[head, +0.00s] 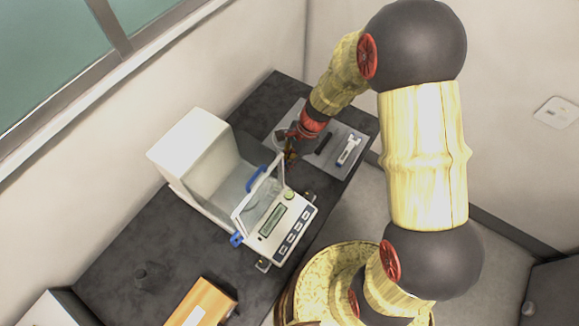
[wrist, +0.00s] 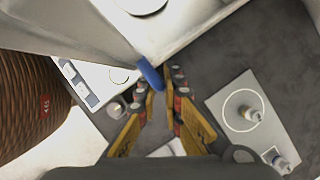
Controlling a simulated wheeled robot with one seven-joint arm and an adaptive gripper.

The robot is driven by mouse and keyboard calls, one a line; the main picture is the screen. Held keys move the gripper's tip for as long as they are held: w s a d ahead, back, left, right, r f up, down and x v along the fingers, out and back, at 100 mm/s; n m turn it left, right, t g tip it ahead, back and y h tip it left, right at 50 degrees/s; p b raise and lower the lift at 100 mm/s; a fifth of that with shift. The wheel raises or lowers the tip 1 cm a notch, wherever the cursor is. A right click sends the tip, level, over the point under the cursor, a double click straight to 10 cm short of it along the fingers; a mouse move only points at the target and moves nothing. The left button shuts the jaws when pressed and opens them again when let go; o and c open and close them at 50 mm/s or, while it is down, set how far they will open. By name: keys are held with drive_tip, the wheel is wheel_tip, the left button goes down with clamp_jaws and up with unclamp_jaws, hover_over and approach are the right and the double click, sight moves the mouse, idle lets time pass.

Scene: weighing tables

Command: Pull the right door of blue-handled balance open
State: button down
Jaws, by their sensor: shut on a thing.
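The blue-handled balance (head: 195,150) stands on the dark table, with a white housing and a front panel of display and buttons. My gripper (head: 291,153) is at the balance's right side. In the wrist view my gripper (wrist: 163,88) has its yellow fingers closed around a blue handle (wrist: 150,73) beside the balance wall. The right door's own edge is hard to make out, so I cannot tell how far it stands open.
An orange-brown box (head: 203,303) and a small dark cylinder (head: 141,277) are at the table's near left. Bare table lies left of the balance.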

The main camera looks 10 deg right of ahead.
drive_tip(key=w+a+p, duration=0.2)
drive_tip(key=w+a, duration=0.7)
drive_tip(key=shift+w+a, duration=0.25)
drive_tip(key=shift+w, duration=0.05)
drive_tip(key=c, duration=2.1)
unclamp_jaws()
drive_tip(key=shift+o, duration=0.9)
drive_tip(key=shift+s, duration=0.1)
drive_tip(key=shift+r, duration=0.1)
drive_tip(key=v, duration=1.1)
drive_tip(key=shift+d+r, duration=0.15)
drive_tip(key=shift+r, duration=0.25)
